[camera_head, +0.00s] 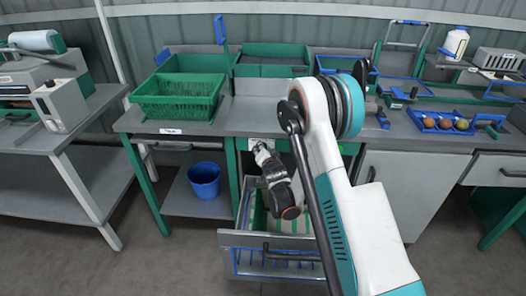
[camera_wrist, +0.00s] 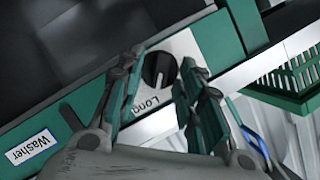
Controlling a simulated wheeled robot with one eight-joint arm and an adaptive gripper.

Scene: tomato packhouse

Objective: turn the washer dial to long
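The washer dial (camera_wrist: 159,66) is a round black knob on a pale plate (camera_wrist: 185,45) on the bench front in the wrist view. The word "Long" (camera_wrist: 150,103) is printed on the plate beside the knob. A light mark shows on the knob's Long side; I cannot tell its exact setting. My gripper (camera_wrist: 162,63) is open, with one finger on each side of the knob. I cannot tell whether they touch it. In the head view my gripper (camera_head: 263,156) is at the bench front and hides the dial; part of the plate (camera_head: 254,143) shows.
A "Washer" label (camera_wrist: 30,147) is left of the dial in the wrist view. In the head view an open drawer (camera_head: 240,240) lies below my gripper. A green crate (camera_head: 178,97) stands on the bench, and a blue bucket (camera_head: 204,181) is on the shelf below.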

